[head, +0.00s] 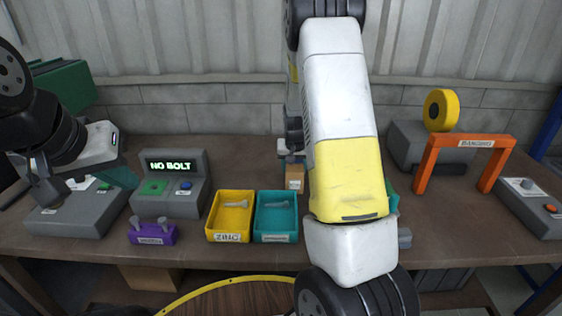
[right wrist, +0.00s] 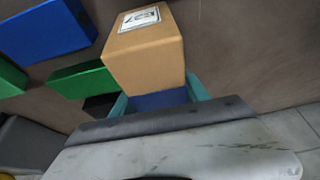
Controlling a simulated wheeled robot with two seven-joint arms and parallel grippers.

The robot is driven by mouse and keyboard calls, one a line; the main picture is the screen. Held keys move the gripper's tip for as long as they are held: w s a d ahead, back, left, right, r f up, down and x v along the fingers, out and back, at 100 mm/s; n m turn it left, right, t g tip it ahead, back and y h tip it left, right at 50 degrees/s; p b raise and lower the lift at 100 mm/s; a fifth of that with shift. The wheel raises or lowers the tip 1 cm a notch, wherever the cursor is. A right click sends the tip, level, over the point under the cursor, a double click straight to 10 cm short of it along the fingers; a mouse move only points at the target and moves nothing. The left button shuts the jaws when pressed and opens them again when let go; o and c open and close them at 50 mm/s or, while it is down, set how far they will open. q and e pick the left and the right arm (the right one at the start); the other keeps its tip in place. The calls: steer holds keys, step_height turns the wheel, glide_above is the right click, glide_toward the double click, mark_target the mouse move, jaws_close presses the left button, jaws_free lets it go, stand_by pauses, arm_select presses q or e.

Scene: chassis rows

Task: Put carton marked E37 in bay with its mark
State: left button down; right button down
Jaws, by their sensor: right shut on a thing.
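A tan carton (right wrist: 143,58) fills the upper middle of the right wrist view. Its white label is on the face turned up and seems to read E37, though blurred. My right gripper (right wrist: 158,100) is shut on it, with teal fingers at its sides. In the head view my right arm covers the middle, and the right gripper cannot be made out clearly. A small tan box with a white label (head: 294,178) shows just left of that arm; I cannot tell whether it is the held carton. My left gripper (head: 119,177) is over the left bench; its opening is unclear. No bay mark is readable.
A yellow ZINC tray (head: 216,221) and a teal tray (head: 275,196) hold bolts. A NO BOLT console (head: 169,205) and purple rack (head: 151,233) stand left. An orange arch (head: 425,158) stands right. Blue (right wrist: 45,30) and green (right wrist: 82,80) blocks lie beside the carton.

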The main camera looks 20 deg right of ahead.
steer(key=shift+f, duration=0.55)
steer(key=shift+f, duration=0.15)
steer(key=c, duration=0.6)
jaws_free()
